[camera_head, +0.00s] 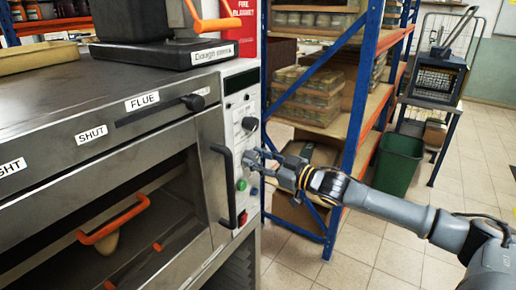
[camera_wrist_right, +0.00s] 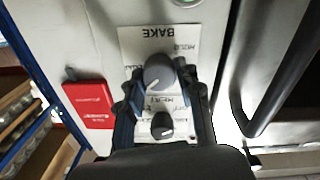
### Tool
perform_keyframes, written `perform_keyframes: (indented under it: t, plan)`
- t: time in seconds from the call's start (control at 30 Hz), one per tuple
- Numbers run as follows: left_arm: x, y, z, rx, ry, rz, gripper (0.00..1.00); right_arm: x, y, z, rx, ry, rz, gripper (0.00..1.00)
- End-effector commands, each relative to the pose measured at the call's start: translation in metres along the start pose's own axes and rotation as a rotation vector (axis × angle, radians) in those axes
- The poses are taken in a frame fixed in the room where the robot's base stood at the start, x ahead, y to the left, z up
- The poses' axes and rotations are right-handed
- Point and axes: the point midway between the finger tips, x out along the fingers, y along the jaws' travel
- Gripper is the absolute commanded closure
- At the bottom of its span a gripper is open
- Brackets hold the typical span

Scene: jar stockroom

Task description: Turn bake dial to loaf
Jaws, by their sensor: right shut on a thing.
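The bake dial (camera_wrist_right: 158,74) is a dark round knob on a pale plate marked BAKE (camera_wrist_right: 158,33), which reads upside down in the right wrist view. A light mark on the dial points down and slightly left in that picture. The small labels around it are too blurred to read surely. My right gripper (camera_wrist_right: 161,88) is shut on the dial, one finger on each side. In the head view, my right gripper (camera_head: 256,160) is at the oven's control panel (camera_head: 240,100) and hides the dial. My left gripper is not in view.
A second dark knob (camera_wrist_right: 162,125) sits close to the bake dial, between my fingers' bases. The black oven door handle (camera_head: 226,186) runs beside the panel. A green button (camera_head: 241,185) is below the gripper. A blue-framed shelf (camera_head: 345,140) and green bin (camera_head: 400,163) stand right.

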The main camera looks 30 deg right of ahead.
Motion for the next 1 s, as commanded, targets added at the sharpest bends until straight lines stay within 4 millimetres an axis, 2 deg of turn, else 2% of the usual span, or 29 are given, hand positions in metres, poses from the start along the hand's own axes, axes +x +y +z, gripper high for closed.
perform_keyframes:
  t: [0.03, 0.1, 0.4, 0.7, 1.0]
  plan:
    - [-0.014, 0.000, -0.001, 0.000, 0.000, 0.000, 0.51, 0.000, 0.003, -0.007, 0.049, -0.001, 0.001, 0.96]
    - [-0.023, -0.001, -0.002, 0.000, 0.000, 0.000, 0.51, 0.000, 0.003, -0.007, 0.114, -0.003, 0.001, 0.96]
    - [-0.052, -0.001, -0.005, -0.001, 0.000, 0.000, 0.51, 0.000, 0.003, -0.006, 0.378, -0.011, -0.001, 0.96]
    - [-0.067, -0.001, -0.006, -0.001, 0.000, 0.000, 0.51, 0.001, 0.003, -0.004, 0.562, -0.015, -0.002, 0.96]
    - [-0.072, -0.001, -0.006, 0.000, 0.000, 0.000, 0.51, 0.001, 0.003, -0.002, 0.643, -0.019, -0.003, 0.97]
